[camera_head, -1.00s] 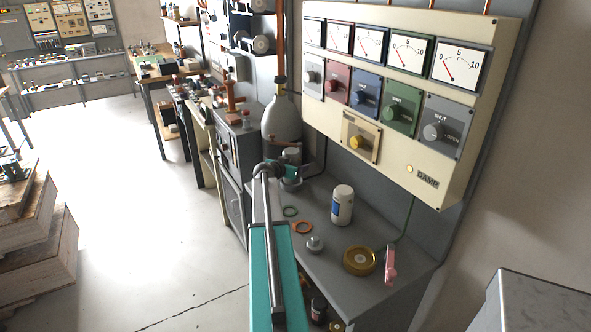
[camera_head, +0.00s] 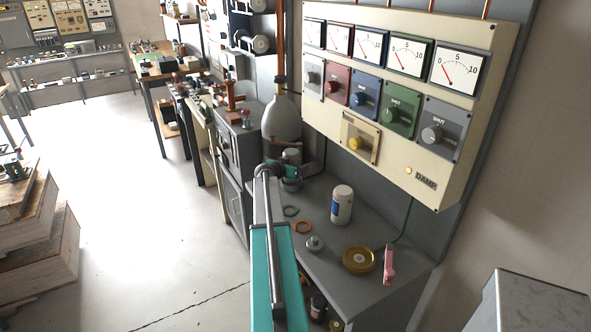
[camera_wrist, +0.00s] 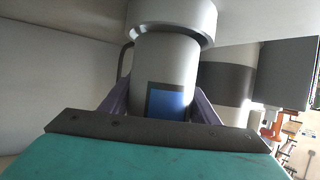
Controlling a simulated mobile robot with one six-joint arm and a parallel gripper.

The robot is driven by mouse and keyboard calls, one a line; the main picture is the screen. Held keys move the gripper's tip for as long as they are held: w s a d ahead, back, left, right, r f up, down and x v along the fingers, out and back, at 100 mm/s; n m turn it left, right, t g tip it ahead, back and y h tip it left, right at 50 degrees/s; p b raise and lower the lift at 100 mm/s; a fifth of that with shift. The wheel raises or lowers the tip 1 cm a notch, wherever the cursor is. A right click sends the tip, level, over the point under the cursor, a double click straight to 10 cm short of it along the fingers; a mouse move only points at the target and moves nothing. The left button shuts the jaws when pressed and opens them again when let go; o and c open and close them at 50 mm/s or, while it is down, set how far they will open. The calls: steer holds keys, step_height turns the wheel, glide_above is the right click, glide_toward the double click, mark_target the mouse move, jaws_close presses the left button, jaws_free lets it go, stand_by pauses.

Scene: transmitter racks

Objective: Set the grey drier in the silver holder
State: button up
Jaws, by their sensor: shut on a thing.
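My gripper (camera_wrist: 160,105) is shut on the grey drier (camera_wrist: 150,55), a smooth cylinder with a blue label (camera_wrist: 168,102). Its purple fingers press on both sides of it. In the head view the drier (camera_head: 291,155) shows only as a small grey top past the end of my teal arm. A wider silver-grey collar, seemingly the silver holder (camera_wrist: 172,15), meets the drier's far end in the wrist view; it also shows in the head view (camera_head: 291,185), low on the bench. I cannot tell how deep the drier sits in it.
A large grey bottle (camera_head: 282,120) stands behind my gripper. The meter panel (camera_head: 400,100) overhangs the bench's right side.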

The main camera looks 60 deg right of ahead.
steer(key=shift+f+p, duration=0.35)
steer(key=shift+f, duration=0.65)
steer(key=shift+f, duration=0.15)
steer(key=o, duration=1.4)
steer(key=shift+r, duration=0.2)
steer(key=shift+a+r, duration=0.1)
steer(key=shift+a, duration=0.45)
steer(key=shift+b+v, duration=2.05)
steer(key=shift+v, duration=3.4)
steer(key=shift+w, duration=0.1)
